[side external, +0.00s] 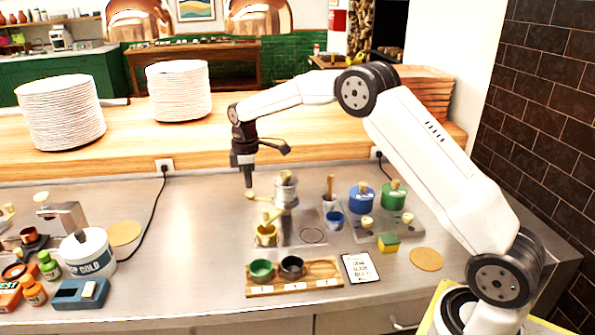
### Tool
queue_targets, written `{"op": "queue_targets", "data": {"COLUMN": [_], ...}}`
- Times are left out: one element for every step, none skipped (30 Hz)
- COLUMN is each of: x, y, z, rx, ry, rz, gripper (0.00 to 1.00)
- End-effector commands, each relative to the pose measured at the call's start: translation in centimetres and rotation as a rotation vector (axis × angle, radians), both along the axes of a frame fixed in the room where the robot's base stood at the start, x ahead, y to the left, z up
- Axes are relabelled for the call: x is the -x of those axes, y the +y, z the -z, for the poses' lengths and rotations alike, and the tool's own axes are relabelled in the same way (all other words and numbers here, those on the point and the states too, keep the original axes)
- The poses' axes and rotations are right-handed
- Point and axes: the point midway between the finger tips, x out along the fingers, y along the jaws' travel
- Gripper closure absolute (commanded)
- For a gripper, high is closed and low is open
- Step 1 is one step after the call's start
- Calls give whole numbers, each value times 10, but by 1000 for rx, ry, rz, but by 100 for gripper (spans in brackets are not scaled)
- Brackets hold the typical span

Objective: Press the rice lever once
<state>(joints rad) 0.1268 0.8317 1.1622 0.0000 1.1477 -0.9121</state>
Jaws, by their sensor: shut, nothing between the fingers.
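A metal dispenser (287,192) stands upright at the middle of the steel counter; I take it for the rice dispenser. A thin arm ending in a yellowish tip (251,196) sticks out to its left and looks like the lever. My gripper (248,184) points straight down with its fingers shut and empty. Its tips are just above or at the lever tip; I cannot tell whether they touch.
A wooden rack (325,285) with a green and a dark bowl lies in front. Blue (360,203) and green (393,196) lidded pots stand to the right. A white cold tub (87,253) is at left. Plate stacks (180,92) stand on the wooden ledge behind.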

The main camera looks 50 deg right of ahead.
Motion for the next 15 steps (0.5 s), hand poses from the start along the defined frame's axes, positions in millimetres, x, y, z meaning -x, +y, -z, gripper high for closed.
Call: {"op": "queue_targets", "data": {"x": [0, 0, 0, 0, 0, 0, 0, 0, 0, 0, 0, 0, 0, 0, 0], "y": [0, 0, 0, 0, 0, 0, 0, 0, 0, 0, 0, 0, 0, 0, 0], "z": [0, 0, 0, 0, 0, 0, 1, 1, 2, 2, 3, 4, 5, 6, 6], "rx": [0, 0, 0, 0, 0, 0, 0, 0, 0, -1, -1, 0, 0, 0, 0], "ry": [0, 0, 0, 0, 0, 0, 0, 0, 0, 1, 1, 1, 1, 1, 1], "rz": [0, 0, 0, 0, 0, 0, 0, 0, 0, 0, 0, 0, 0, 0, 0], "gripper": [100, 100, 100, 100, 100, 100, 100, 100, 100, 100, 100, 100, 100, 100, 100]}}
